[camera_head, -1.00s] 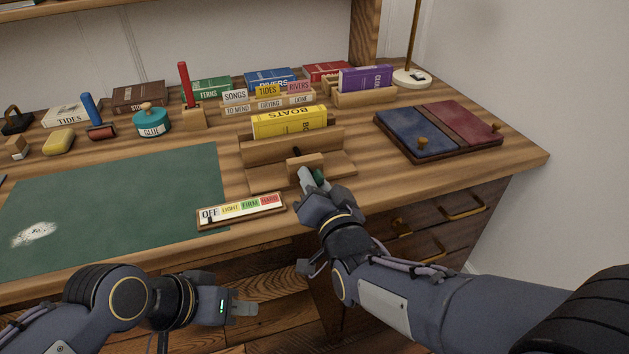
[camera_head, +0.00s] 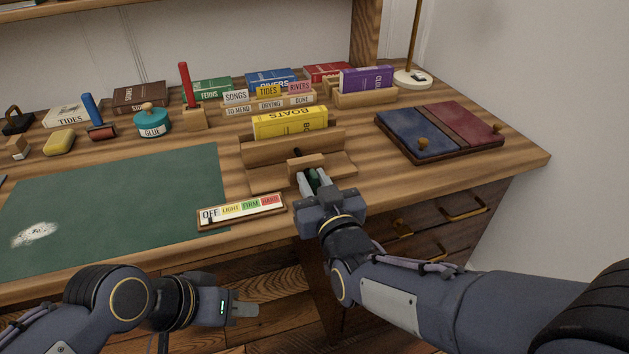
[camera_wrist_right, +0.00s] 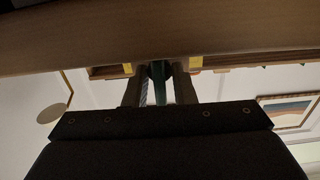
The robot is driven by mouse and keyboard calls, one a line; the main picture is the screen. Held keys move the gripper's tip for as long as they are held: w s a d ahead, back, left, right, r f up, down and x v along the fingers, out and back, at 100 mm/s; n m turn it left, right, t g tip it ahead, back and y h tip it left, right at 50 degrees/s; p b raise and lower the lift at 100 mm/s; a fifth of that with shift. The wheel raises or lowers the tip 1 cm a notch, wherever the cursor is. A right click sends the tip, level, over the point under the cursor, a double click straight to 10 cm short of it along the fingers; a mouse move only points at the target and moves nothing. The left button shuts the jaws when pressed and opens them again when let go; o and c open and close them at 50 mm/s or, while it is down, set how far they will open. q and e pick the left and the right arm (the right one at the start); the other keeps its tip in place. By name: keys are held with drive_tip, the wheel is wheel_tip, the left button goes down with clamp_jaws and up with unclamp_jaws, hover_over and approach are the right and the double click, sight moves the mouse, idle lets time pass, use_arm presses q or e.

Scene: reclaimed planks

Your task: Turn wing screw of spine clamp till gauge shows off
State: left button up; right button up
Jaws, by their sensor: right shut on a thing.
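The spine clamp (camera_head: 330,143) is a wooden press near the desk's front edge, with a yellow "BOATS" book (camera_head: 290,122) standing in it. A small block (camera_head: 306,161) stands at its front. My right gripper (camera_head: 315,183) is at this block, shut on the green wing screw (camera_head: 313,178). In the right wrist view, the green wing screw (camera_wrist_right: 158,72) is between the fingers, mostly hidden. The gauge (camera_head: 241,209) reads OFF, LIGHT, FIRM, HARD from left to right. Its dark pointer (camera_head: 210,220) is at OFF. My left gripper (camera_head: 241,308) hangs low before the desk, away from everything; its opening is unclear.
A green mat (camera_head: 120,205) covers the desk left of the clamp. Blue and red covers lie on a board (camera_head: 440,150) to the right. Behind stand a label rack (camera_head: 268,104), a glue pot (camera_head: 152,124) and several books. The front right desktop is bare.

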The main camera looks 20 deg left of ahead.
drive_tip(key=n+p, duration=0.1)
drive_tip(key=n, duration=0.4)
drive_tip(key=shift+s+a+n, duration=0.1)
drive_tip(key=shift+n, duration=0.3)
drive_tip(key=n+p, duration=0.1)
drive_tip(key=n, duration=0.4)
drive_tip(key=shift+f, duration=0.1)
drive_tip(key=n+p, duration=0.1)
drive_tip(key=n, duration=0.5)
drive_tip(key=shift+a+f+n, duration=0.1)
drive_tip(key=shift+n, duration=0.2)
drive_tip(key=n+p, duration=0.1)
drive_tip(key=n, duration=0.4)
drive_tip(key=shift+f, duration=0.1)
drive_tip(key=o, duration=0.7)
drive_tip(key=shift+p+v, duration=0.65)
drive_tip(key=shift+v, duration=3.35)
